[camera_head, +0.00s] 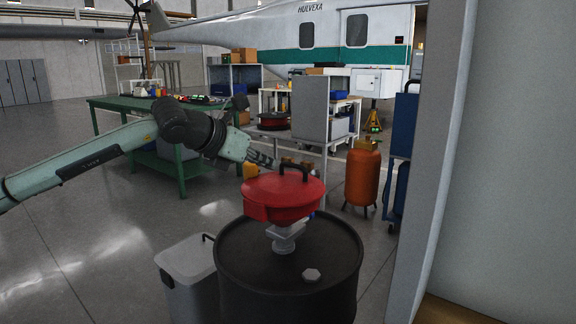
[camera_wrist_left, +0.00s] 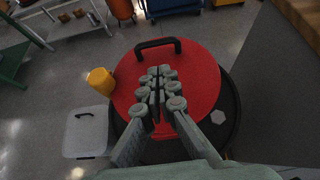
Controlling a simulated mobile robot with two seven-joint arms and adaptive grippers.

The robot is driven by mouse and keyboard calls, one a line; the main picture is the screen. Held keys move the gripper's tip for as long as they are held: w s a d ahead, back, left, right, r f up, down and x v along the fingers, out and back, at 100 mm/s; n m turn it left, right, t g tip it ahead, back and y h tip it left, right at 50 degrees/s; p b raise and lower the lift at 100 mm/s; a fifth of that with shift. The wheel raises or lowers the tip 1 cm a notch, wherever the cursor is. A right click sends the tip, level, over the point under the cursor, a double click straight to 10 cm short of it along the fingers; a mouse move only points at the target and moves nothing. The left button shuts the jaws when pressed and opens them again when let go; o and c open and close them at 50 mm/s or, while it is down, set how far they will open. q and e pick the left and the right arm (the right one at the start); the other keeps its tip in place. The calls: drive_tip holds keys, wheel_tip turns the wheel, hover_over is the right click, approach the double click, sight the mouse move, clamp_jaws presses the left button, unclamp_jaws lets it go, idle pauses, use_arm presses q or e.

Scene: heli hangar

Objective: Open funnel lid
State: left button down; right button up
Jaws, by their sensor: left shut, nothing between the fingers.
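The red funnel lid (camera_head: 284,190) with its black arched handle (camera_head: 294,170) lies flat, closed on the funnel on the dark drum (camera_head: 322,258). In the left wrist view the lid (camera_wrist_left: 203,72) fills the middle and its handle (camera_wrist_left: 157,42) lies past the fingertips. My left gripper (camera_head: 268,161) is in the air beside the lid, just to the left of the handle in the head view. Its fingers (camera_wrist_left: 157,75) are together with nothing between them. I cannot tell the gap between fingers and lid. My right gripper is in neither view.
A grey bin (camera_head: 187,262) stands left of the drum. A hexagonal piece (camera_head: 311,274) lies on the drum top. An orange gas cylinder (camera_head: 362,178) stands behind to the right. A pale wall (camera_head: 510,160) closes off the right. Open floor lies at left.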

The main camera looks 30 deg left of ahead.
sight(300, 177)
use_arm(q)
drive_tip(key=shift+p+x, duration=0.4)
drive_tip(key=shift+x, duration=0.75)
drive_tip(key=p+x, duration=0.1)
drive_tip(key=x, duration=0.5)
drive_tip(key=shift+w+d+f, duration=0.1)
drive_tip(key=shift+w+f, duration=0.1)
drive_tip(key=shift+w, duration=0.1)
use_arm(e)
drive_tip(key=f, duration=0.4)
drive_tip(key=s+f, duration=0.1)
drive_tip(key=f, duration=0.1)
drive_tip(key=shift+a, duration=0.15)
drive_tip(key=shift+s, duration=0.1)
